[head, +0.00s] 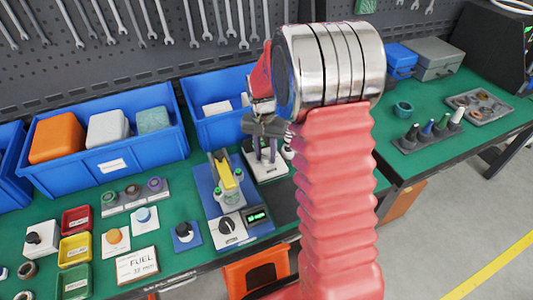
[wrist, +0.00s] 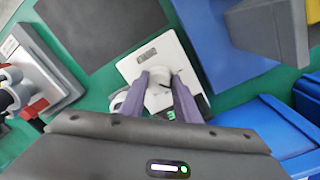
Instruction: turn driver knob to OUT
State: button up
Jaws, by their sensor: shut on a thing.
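A white unit (head: 268,167) stands on the green bench below my gripper (head: 265,146). In the wrist view the two purple fingers of my gripper (wrist: 161,82) reach down over this white unit (wrist: 141,68), shut on the sides of a pale round knob (wrist: 158,98), taken as the driver knob. A small dark label or window shows on the unit's face beyond the knob. The fingers hide part of the knob, and I cannot read its setting. In the head view the knob is not clearly visible between the fingers.
A blue fixture with a yellow bar (head: 226,176) and a black dial (head: 227,225) stands just left of the white unit. Blue bins (head: 113,165) line the back. A tray of small parts (head: 480,106) lies on the right bench. Wrenches hang on the wall.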

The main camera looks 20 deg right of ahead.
jog(key=shift+d, duration=0.1)
jog(key=c, duration=0.3)
jog(key=shift+n, duration=0.5)
jog(key=n, duration=0.2)
jog(key=shift+n, duration=2.5)
jog(key=shift+s, duration=0.1)
jog(key=o, duration=1)
jog(key=shift+o, duration=0.2)
jog(key=shift+r, duration=0.1)
